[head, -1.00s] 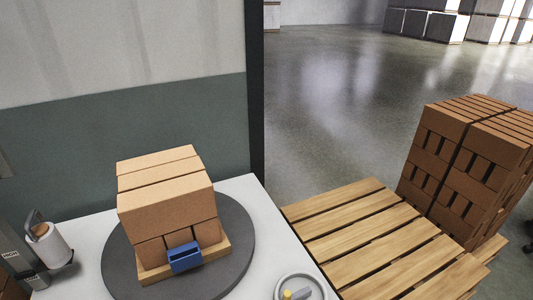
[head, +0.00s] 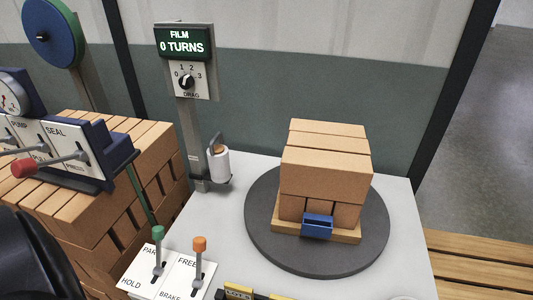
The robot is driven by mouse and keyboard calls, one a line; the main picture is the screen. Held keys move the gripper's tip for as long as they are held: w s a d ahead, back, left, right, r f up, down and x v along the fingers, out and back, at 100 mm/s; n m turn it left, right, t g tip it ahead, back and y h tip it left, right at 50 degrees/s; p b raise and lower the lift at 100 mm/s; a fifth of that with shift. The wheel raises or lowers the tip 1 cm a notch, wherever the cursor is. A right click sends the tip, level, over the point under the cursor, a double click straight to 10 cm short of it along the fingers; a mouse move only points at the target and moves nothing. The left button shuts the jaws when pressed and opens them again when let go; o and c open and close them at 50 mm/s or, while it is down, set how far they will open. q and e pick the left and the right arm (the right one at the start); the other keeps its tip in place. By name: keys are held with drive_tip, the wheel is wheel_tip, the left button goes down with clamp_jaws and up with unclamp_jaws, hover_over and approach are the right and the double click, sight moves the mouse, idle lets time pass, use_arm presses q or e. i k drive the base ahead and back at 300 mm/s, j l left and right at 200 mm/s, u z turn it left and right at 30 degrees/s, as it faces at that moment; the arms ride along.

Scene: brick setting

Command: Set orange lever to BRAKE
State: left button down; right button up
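The orange lever (head: 199,245) stands on a white panel (head: 172,285) at the bottom of the head view. Its panel side is marked FREE at the far end and BRAKE at the near end. The orange knob is upright at the far end, beside the FREE label. A green-knobbed lever (head: 158,235) stands to its left, between PARK and HOLD labels. Neither of my grippers shows in this view. A dark rounded shape at the lower left may be part of my arm.
A brick stack with a blue clip (head: 317,226) sits on a round grey turntable (head: 262,235). A film post shows a 0 TURNS display (head: 181,42) and a DRAG dial. A red-knobbed lever (head: 24,168) stands at left. A yellow-black bar (head: 240,292) lies right of the orange lever.

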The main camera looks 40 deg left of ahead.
sight(199, 242)
drive_tip(key=k+j+u, duration=0.1)
drive_tip(key=u, duration=1.55)
drive_tip(key=k+j+z, duration=0.2)
drive_tip(key=j, duration=0.2)
drive_tip(key=j+z, duration=0.2)
drive_tip(key=j, duration=0.2)
drive_tip(key=k, duration=0.05)
